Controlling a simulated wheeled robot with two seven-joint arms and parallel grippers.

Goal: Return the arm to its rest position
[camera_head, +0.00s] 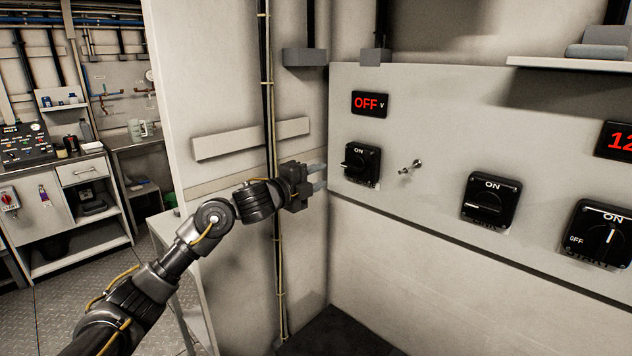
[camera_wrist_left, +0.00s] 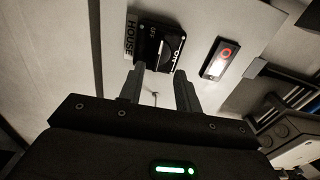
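My left arm reaches in from the lower left in the head view. My left gripper (camera_head: 318,177) is held in the air just left of the switch panel (camera_head: 440,110), with its fingers pointing at it. In the left wrist view the two fingers (camera_wrist_left: 157,88) stand apart with nothing between them. Beyond them is a black rotary switch (camera_wrist_left: 158,48) with a label reading HOUSE. In the head view the leftmost black rotary switch (camera_head: 362,163) is clear of the fingertips. My right gripper is not in view.
A display reading OFF (camera_head: 370,103) is above the leftmost switch. A small metal toggle (camera_head: 410,167) and two more rotary switches (camera_head: 490,200) (camera_head: 598,233) are to its right. A wall edge with a cable conduit (camera_head: 267,90) is behind my arm. A workbench (camera_head: 70,190) stands far left.

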